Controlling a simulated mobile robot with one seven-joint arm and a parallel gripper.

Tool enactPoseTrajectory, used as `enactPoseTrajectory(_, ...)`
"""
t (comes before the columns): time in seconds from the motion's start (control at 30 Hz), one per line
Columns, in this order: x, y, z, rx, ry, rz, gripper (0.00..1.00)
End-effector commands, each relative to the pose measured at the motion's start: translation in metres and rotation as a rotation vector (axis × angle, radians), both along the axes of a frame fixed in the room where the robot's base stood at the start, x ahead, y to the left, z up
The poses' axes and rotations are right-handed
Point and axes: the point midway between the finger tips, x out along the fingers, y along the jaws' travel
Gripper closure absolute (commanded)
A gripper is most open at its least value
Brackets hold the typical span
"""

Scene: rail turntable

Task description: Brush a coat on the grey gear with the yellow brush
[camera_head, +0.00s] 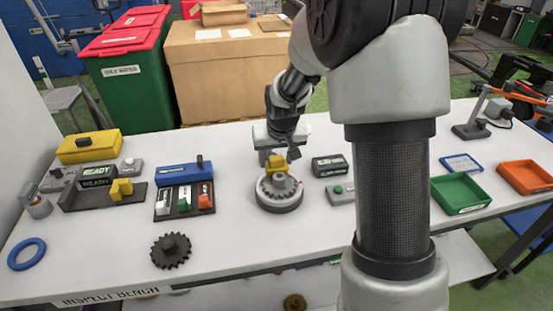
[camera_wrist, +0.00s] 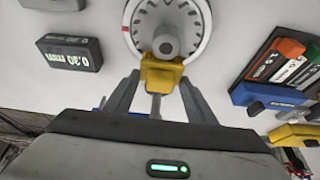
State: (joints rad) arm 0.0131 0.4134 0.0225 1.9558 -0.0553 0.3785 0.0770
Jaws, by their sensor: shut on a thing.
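My gripper (camera_head: 275,155) is over the round turntable (camera_head: 279,205) in the middle of the bench. In the wrist view my gripper (camera_wrist: 159,80) has its fingers on both sides of a yellow block, which looks like the yellow brush (camera_wrist: 163,75); the brush also shows in the head view (camera_head: 276,163). Its bristles cannot be made out. The brush is right beside the grey hub (camera_wrist: 166,42) at the turntable's centre; I cannot tell whether they touch. The grey gear (camera_head: 281,183) appears to sit on the turntable, partly hidden by the brush.
A dark toothed gear (camera_head: 171,250) and a blue ring (camera_head: 27,254) lie at the front left. A rack of coloured blocks (camera_head: 184,200) stands left of the turntable, a dark display box (camera_head: 329,165) right of it. Green (camera_head: 460,193) and orange (camera_head: 526,177) trays are far right.

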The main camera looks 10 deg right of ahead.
Motion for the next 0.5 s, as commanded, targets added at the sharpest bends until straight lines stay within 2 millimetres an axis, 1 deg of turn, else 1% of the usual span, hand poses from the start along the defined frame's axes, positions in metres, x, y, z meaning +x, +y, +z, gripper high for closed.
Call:
enactPoseTrajectory(0.2, 0.0052, -0.0002, 0.0, 0.0, 0.0, 0.0, 0.67)
enactPoseTrajectory(0.5, 0.0053, -0.0002, 0.0, 0.0, 0.0, 0.0, 0.67)
